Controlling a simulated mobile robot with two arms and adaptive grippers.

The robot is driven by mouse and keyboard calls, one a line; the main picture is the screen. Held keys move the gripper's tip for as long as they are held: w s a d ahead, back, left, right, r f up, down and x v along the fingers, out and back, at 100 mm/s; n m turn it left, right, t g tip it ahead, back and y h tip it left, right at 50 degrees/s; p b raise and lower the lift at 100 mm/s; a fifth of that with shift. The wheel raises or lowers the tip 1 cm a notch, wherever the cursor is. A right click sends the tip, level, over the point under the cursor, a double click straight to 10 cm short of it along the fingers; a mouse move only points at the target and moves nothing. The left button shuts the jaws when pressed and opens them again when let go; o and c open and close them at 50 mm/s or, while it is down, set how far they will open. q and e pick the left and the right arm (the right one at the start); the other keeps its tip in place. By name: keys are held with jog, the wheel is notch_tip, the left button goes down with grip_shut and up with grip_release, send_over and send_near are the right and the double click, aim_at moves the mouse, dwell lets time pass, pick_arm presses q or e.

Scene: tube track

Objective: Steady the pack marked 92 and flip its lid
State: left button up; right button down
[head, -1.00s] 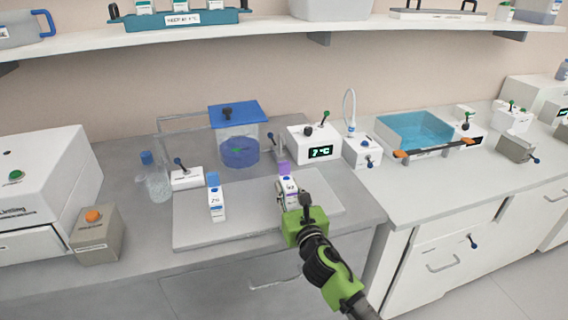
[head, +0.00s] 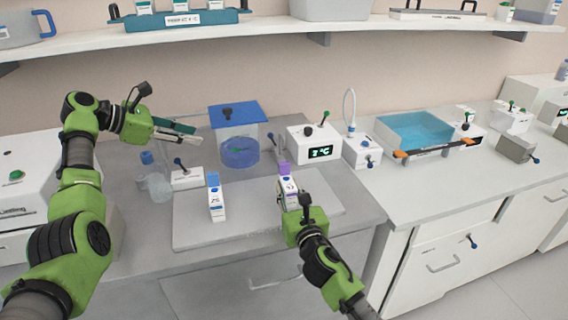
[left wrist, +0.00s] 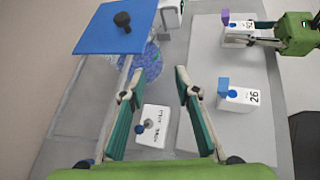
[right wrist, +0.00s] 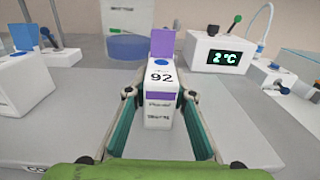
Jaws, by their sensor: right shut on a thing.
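The pack marked 92 (right wrist: 160,103) is white with a purple band and stands upright on the pale mat; it also shows in the head view (head: 288,187). Its purple lid (right wrist: 163,43) stands up at the back edge, and a blue disc shows on the pack's top. My right gripper (right wrist: 160,95) is shut on the pack's sides. My left gripper (head: 192,132) is open and empty, raised at the left, apart from the pack. In the left wrist view its spread fingers (left wrist: 156,80) point over a small white box with a knob.
Behind are a blue-lidded tank (head: 237,130) and a white box with a display (head: 314,145). A clear bottle (head: 155,180) stands left.

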aim_at(284, 163)
pick_arm(q)
jog(key=d+f+g+h, duration=0.1)
jog(key=d+f, duration=0.1)
jog(key=d, duration=0.6)
jog(key=s+d+f+g+h, duration=0.1)
jog(key=d+f, duration=0.1)
jog(key=d, duration=0.6)
jog(key=s+d+f+m+g+h, duration=0.1)
jog(key=d+f+g, duration=0.1)
jog(key=d, duration=0.6)
jog(key=shift+d+f+h, duration=0.15)
jog(key=shift+f+h, duration=0.25)
jog(key=shift+f, duration=0.2)
jog(key=shift+w+d+f, duration=0.1)
jog(key=shift+d+f, duration=0.2)
jog(key=shift+d, duration=0.3)
grip_shut()
